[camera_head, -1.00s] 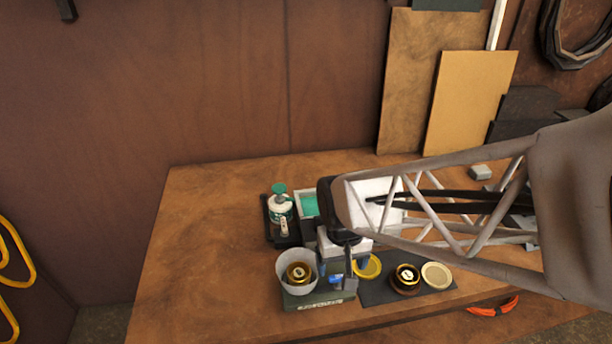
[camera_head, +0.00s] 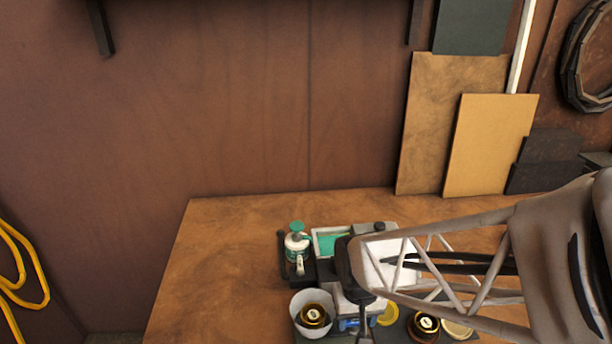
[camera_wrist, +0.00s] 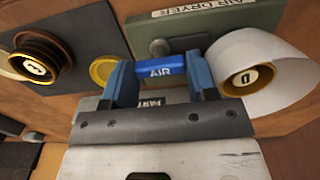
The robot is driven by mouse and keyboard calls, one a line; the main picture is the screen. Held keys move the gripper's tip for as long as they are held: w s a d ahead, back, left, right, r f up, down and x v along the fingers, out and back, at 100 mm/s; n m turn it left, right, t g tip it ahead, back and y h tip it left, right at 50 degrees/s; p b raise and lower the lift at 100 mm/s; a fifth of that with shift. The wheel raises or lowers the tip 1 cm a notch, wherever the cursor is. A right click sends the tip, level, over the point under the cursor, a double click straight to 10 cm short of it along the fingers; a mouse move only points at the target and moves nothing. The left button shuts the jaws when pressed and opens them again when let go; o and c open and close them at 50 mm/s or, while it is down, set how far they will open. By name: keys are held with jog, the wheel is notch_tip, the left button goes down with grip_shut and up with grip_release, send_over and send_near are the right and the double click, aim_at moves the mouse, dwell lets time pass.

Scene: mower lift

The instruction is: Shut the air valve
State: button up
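The air valve's blue handle (camera_wrist: 160,66), lettered AIR, lies crosswise in front of a grey-green panel (camera_wrist: 185,32) marked AIR DRYER in the wrist view. My gripper (camera_wrist: 161,60) has its two blue fingers well apart, one at each end of the handle, so the handle lies between them near the tips. I cannot tell whether the fingers touch it. In the head view my arm and gripper cover most of this spot, and only a bit of blue shows low down.
A white cup (camera_head: 300,317) around a brass knob (camera_head: 314,316) stands beside the valve. A dark-based brass knob (camera_head: 424,325) and a yellow ring (camera_head: 388,315) are on the other side. A green-topped bottle (camera_head: 297,245) stands behind. The workbench's left part (camera_head: 225,260) is clear.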

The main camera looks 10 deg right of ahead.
jog(key=shift+c, duration=1.1)
jog(key=shift+m, duration=0.3)
jog(key=m, duration=0.8)
jog(key=shift+m, duration=0.3)
jog(key=m, duration=0.4)
jog(key=shift+m, duration=0.3)
jog(key=m, duration=0.4)
jog(key=o, duration=0.9)
